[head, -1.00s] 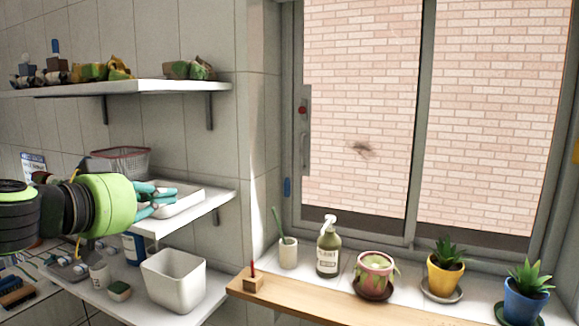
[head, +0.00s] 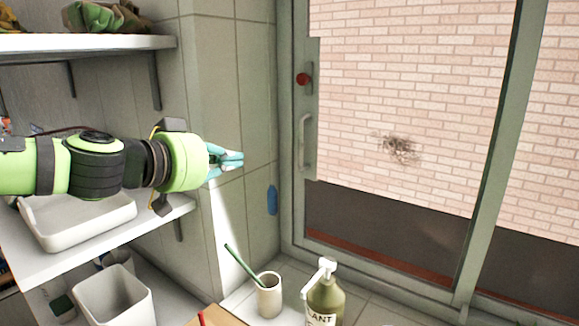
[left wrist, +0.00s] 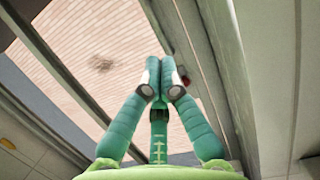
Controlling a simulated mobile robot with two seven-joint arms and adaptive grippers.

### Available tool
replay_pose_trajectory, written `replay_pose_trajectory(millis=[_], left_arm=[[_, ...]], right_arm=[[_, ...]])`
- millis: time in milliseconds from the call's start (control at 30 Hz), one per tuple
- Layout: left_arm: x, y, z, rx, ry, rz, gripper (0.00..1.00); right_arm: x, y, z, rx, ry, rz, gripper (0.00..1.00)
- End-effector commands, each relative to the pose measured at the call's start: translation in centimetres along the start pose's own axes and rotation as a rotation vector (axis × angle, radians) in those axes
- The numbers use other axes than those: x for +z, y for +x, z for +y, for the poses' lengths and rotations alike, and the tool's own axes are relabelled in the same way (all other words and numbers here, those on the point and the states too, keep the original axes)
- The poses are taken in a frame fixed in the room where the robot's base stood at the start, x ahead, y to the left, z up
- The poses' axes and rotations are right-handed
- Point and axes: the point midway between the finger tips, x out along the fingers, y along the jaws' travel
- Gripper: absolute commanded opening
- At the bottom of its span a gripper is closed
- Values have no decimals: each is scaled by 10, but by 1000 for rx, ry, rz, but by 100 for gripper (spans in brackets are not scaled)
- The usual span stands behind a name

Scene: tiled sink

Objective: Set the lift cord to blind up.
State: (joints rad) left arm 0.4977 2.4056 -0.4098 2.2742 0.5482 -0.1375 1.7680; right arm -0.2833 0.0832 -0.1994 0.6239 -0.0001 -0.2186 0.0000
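No cord or blind can be made out clearly. A small blue piece (head: 272,200) hangs or is fixed on the tiled wall beside the window frame; I cannot tell whether it belongs to the lift cord. My left gripper (head: 238,160) is in front of the wall, left of the window and above and left of the blue piece in the picture. Its teal fingers are together, with nothing visible between them, also in the left wrist view (left wrist: 161,82). My right gripper is not in view.
The window frame has a red knob (head: 302,79) and a pale handle (head: 304,142). Below stand a cup with a green stick (head: 269,296) and a pump bottle (head: 325,301). Shelves (head: 90,45) with a white tray (head: 80,222) are at left; a white bin (head: 112,297) is below.

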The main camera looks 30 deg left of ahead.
Motion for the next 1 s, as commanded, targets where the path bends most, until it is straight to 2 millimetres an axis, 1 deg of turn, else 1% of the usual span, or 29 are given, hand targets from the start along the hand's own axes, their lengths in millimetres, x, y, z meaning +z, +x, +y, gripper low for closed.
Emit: replay_pose_trajectory(millis=[167,267,400,467,567,800,867,900,1000], left_arm=[[-1,8,0,1,1,-2,0],[0,20,0,3,-1,-4,0],[0,41,0,2,-2,-6,0],[0,50,0,2,-3,-4,0],[0,63,0,1,-1,-5,0],[0,92,0,0,0,-4,0],[0,99,-1,-1,0,-3,0],[2,102,-1,0,-4,-4,0],[19,105,0,2,-5,-4,0]], right_arm=[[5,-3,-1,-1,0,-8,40],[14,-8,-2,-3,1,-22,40],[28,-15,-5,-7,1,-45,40],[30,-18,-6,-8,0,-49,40],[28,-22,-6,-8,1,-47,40],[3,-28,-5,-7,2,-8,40],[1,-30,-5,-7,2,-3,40],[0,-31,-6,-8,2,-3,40],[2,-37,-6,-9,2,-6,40]])
